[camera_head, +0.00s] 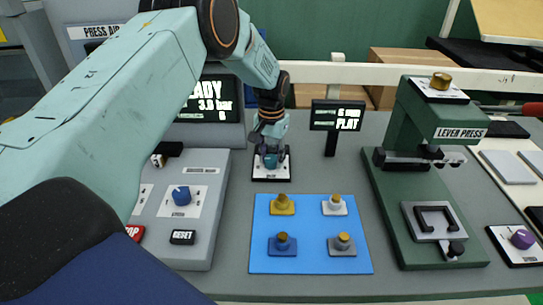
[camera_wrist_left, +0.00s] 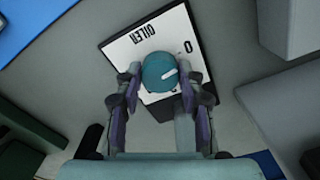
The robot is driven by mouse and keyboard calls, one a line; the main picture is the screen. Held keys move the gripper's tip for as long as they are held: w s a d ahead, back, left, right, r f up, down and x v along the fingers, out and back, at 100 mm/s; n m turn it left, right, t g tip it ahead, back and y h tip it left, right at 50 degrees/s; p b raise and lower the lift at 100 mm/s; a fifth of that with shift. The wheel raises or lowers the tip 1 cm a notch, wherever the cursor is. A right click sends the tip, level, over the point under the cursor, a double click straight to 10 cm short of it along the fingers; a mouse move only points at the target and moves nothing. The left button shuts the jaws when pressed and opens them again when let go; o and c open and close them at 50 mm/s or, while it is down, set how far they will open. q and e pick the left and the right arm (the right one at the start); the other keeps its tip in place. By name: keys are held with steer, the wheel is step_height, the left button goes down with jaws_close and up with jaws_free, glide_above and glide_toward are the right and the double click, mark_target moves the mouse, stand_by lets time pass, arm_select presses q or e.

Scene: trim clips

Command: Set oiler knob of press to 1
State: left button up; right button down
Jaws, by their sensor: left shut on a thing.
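The oiler knob (camera_wrist_left: 158,70) is a round teal knob with a white pointer mark, on a white plate (camera_wrist_left: 122,47) printed OILER and 0. In the left wrist view the mark points right and slightly up; a 1 cannot be made out. In the head view the knob (camera_head: 270,161) is at the top centre of the bench, partly covered by my gripper. My left gripper (camera_head: 269,146) reaches down onto it from above, and its two fingers (camera_wrist_left: 160,76) are closed on the knob's sides. My right gripper is not in view.
A blue mat (camera_head: 310,245) with several clips lies in front of the knob. The green lever press (camera_head: 400,190) stands at right, a small display (camera_head: 337,117) behind. A grey control box (camera_head: 205,215) with a blue knob (camera_head: 181,195) is at left. A purple knob (camera_head: 522,239) is far right.

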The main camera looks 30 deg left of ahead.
mark_target(271, 158)
arm_select(q)
steer(key=m, duration=0.5)
steer(key=shift+w+r, duration=0.1)
steer(key=shift+m, duration=2.1)
steer(key=o, duration=1.2)
step_height(271, 158, up, 12)
